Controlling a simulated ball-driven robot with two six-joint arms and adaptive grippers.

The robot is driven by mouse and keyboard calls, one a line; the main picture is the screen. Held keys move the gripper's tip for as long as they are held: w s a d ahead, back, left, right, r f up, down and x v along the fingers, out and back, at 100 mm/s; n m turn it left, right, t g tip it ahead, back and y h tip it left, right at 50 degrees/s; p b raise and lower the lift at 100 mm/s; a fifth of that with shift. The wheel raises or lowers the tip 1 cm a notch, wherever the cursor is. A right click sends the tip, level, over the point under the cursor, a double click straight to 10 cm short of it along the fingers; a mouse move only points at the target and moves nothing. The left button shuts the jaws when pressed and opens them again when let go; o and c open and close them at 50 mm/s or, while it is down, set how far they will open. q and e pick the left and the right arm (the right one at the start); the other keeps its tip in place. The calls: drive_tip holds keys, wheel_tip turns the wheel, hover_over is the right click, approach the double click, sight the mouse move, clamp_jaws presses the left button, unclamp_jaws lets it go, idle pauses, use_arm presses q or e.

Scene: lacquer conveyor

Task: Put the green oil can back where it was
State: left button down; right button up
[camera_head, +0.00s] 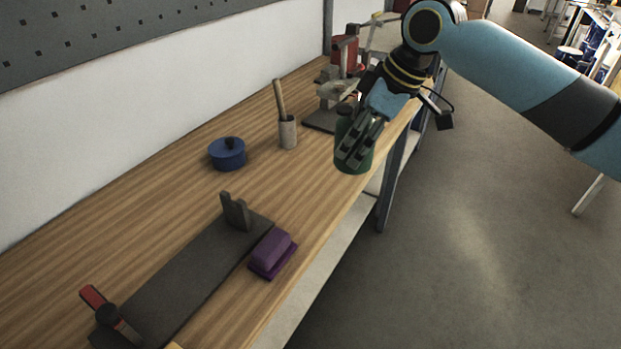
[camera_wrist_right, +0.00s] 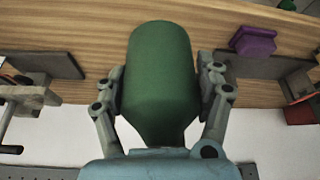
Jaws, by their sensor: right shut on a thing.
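The green oil can (camera_head: 367,158) is in my right gripper (camera_head: 356,148), at the front edge of the wooden bench in the head view. The fingers are shut around its body. In the right wrist view the can (camera_wrist_right: 160,80) fills the middle, with a finger of the right gripper (camera_wrist_right: 162,88) on each side. I cannot tell whether its base touches the bench or hangs just above it. My left gripper is not in view.
On the bench (camera_head: 185,185) stand a blue round pot (camera_head: 228,155), a cup holding a stick (camera_head: 287,133), a purple block (camera_head: 273,252) and a long dark plate (camera_head: 190,280). Red and grey equipment (camera_head: 343,55) stands behind the gripper. Bare wood lies between the cup and the purple block.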

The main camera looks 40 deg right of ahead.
sight(338, 127)
drive_tip(key=w+a+f, duration=0.2)
drive_tip(key=w+a, duration=0.1)
drive_tip(key=w+a+f, duration=0.3)
drive_tip(key=shift+a+f, duration=0.1)
drive_tip(key=shift+s+f+p, duration=0.1)
drive_tip(key=shift+f+p, duration=0.2)
drive_tip(key=shift+f, duration=1.6)
drive_tip(key=shift+f, duration=0.15)
drive_tip(key=o, duration=1.6)
drive_tip(key=shift+c, duration=0.2)
drive_tip(key=v, duration=1.2)
